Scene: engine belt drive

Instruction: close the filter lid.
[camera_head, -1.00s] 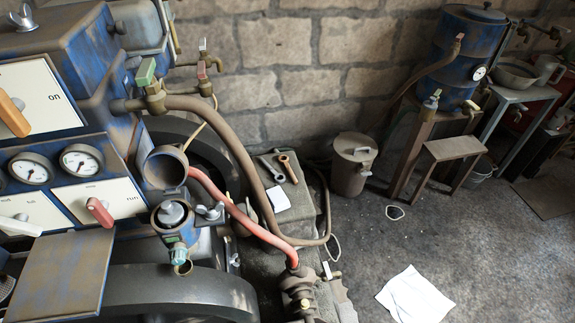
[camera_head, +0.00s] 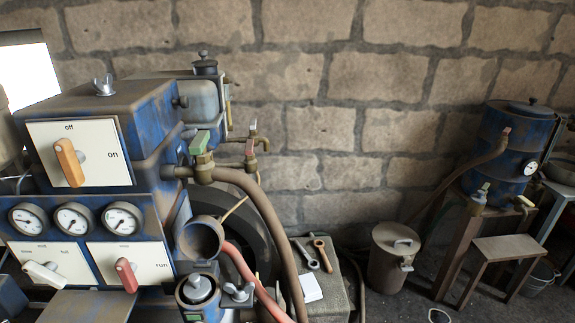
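No part is marked as the filter, so I cannot tell for sure which one carries the filter lid. A round, dark-mouthed metal housing (camera_head: 200,239) sits at the right side of the blue engine, its opening facing me. Just below it is a small blue canister with a grey round cap (camera_head: 197,289), cut off by the bottom edge. A grey wing nut (camera_head: 238,292) is beside the canister. A container with a dark knobbed cap (camera_head: 205,64) stands behind the engine. Neither of my grippers shows in the camera_head view.
The blue engine panel carries an off/on switch (camera_head: 69,162), gauges (camera_head: 73,218) and a red-handled run switch (camera_head: 126,275). Hoses (camera_head: 262,218) arch to its right. Two wrenches (camera_head: 312,254) lie on a grey block. A lidded metal can (camera_head: 394,258) and blue tank (camera_head: 508,150) stand farther right.

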